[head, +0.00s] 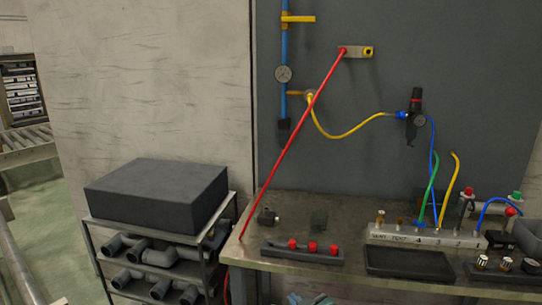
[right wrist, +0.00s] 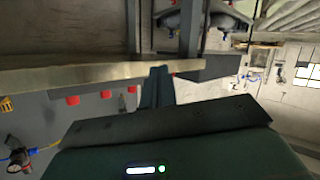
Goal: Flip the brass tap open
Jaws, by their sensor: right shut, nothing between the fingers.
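A brass-yellow tap lever (head: 299,18) sits crosswise on the upright blue pipe (head: 284,48) at the top of the wall panel in the head view. Lower on the same pipe is a brass-coloured fitting (head: 296,93) where the yellow hose joins. I cannot tell for sure which of these the task names. My right gripper (head: 320,299) shows only in part at the bottom edge of the head view, below the bench front and far from the pipe. In the right wrist view its fingers (right wrist: 157,86) are together and empty. My left gripper is not in view.
A red rod (head: 290,142) slants from a wall bracket to the bench (head: 253,246). A rail with red knobs (head: 302,252), a numbered manifold (head: 385,236) with hoses and a dark tray (head: 410,262) stand on the bench. A shelf of grey pipes (head: 160,254) stands left.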

